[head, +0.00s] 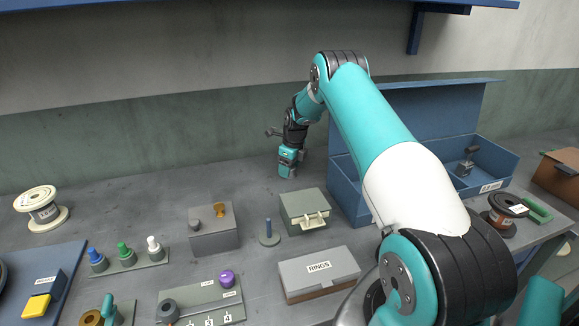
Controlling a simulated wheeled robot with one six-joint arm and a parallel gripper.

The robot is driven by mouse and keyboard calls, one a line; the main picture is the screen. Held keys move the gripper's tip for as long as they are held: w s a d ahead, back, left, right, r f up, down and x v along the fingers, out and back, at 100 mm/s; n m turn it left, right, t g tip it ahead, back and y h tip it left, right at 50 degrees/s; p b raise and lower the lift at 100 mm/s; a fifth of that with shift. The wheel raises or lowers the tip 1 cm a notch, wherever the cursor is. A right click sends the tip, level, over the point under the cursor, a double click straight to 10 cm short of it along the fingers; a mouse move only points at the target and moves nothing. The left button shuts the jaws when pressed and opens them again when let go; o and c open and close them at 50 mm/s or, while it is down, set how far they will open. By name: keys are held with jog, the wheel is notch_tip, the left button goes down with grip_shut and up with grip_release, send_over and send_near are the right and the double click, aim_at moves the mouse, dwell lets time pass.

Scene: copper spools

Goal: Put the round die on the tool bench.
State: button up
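My gripper (288,172) points down low over the back of the grey bench top (130,190), left of the open blue box. It is small and partly turned away, so I cannot tell its opening or whether it holds anything. I cannot identify the round die for certain. A dark grey round piece (168,311) sits on the left end of a numbered, labelled board (200,296) at the front. A brass-coloured round piece (93,318) is at the front left, cut by the frame edge. Both are far in front of my gripper.
A blue box (345,185) with raised lid stands beside my arm. A lidded green-grey box (304,212), peg stand (269,238), grey block (213,240) and RINGS box (319,272) fill the middle. A white spool (40,208) stands left. The back left is clear.

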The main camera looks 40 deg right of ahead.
aim_at(292, 169)
notch_tip(292, 169, up, 12)
jog(key=s+r+b, duration=0.1)
jog(key=s, duration=0.1)
jog(key=s+a+r+n+y, duration=0.1)
jog(key=s+a+r+n, duration=0.2)
jog(key=a+n, duration=0.45)
jog(key=s+a+r+n, duration=0.2)
jog(key=a+r+n, duration=0.2)
jog(key=a, duration=0.6)
jog(key=s+a+r+n+y, duration=0.1)
jog(key=s+a+r+n, duration=0.2)
jog(key=a+n, duration=0.45)
jog(key=s+a+n, duration=0.5)
jog(key=s+n, duration=0.1)
jog(key=s, duration=0.3)
jog(key=s+a+n+g+y, duration=0.1)
jog(key=s+a+n, duration=0.5)
jog(key=s+n, duration=0.1)
jog(key=s+a+r+n, duration=0.1)
jog(key=s+a+n, duration=0.4)
jog(key=s, duration=0.5)
jog(key=shift+s+a+n+g+y, duration=0.3)
jog(key=shift+s+a+n+g, duration=0.1)
jog(key=shift+n, duration=0.8)
jog(key=shift+w, duration=0.1)
jog(key=shift+c, duration=0.2)
